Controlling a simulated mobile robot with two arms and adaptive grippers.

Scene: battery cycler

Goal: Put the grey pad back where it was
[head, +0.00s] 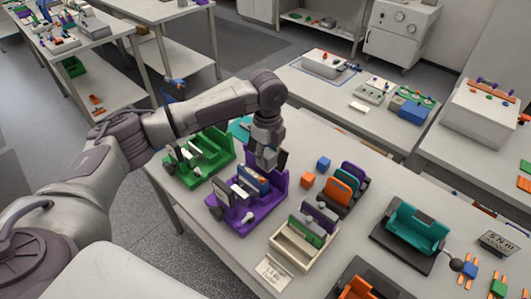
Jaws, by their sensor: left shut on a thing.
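My left gripper (267,155) reaches down over the purple fixture (222,213) on the near table. It is shut on a small grey piece, which looks like the grey pad (269,160); the fingers hide much of it. The held piece is above or inside the back end of the fixture; I cannot tell whether it touches. A blue cell (253,179) and a pale upright plate (241,194) stand in the fixture in front of the gripper. My right gripper is not in view.
A green fixture (215,140) stands left of the purple one. An orange cube (307,180), a blue cube (323,163) and a dark rack (336,204) of coloured cells are to the right. A cream tray (291,254) and a teal fixture (409,233) stand nearer the right side.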

